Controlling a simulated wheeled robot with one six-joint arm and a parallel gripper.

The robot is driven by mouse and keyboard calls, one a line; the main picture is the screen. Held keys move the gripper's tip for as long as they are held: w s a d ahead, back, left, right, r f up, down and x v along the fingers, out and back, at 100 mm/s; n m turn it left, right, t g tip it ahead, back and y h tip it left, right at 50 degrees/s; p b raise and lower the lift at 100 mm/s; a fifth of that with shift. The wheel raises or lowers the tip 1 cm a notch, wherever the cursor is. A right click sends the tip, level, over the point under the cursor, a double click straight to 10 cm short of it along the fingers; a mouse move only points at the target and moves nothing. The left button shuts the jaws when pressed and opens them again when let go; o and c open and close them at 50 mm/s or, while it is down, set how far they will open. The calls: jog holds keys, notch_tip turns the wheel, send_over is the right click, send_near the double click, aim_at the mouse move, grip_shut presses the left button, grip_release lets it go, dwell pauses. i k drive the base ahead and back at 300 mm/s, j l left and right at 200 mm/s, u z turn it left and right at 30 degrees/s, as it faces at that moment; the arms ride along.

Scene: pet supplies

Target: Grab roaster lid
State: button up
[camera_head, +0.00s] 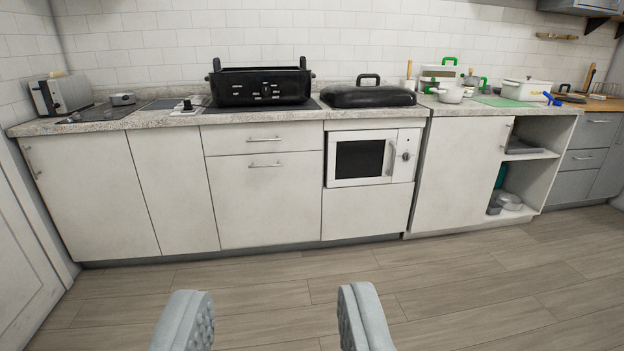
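The roaster lid (368,97) is black, wide and low, with a loop handle (368,79) on top. It lies on the countertop just right of the black roaster base (258,87), above the white oven. My gripper (268,322) shows at the bottom of the view, its two grey ridged fingers wide apart with nothing between them. It is well short of the counter, over the floor, and the lid is farther off, up and to the right.
The speckled counter (150,118) runs along the tiled wall. A toaster (62,95) stands at left. Right of the lid are a white pot (450,93), a green board (503,101) and a white casserole (527,88). The wooden floor (250,279) before the cabinets is clear.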

aim_at(358, 95)
jog(key=i+l+z, duration=0.15)
jog(key=i+z, duration=0.3)
jog(key=i, duration=0.45)
jog(key=i+j+z, duration=0.2)
jog(key=i+z, duration=0.3)
jog(key=i, duration=0.4)
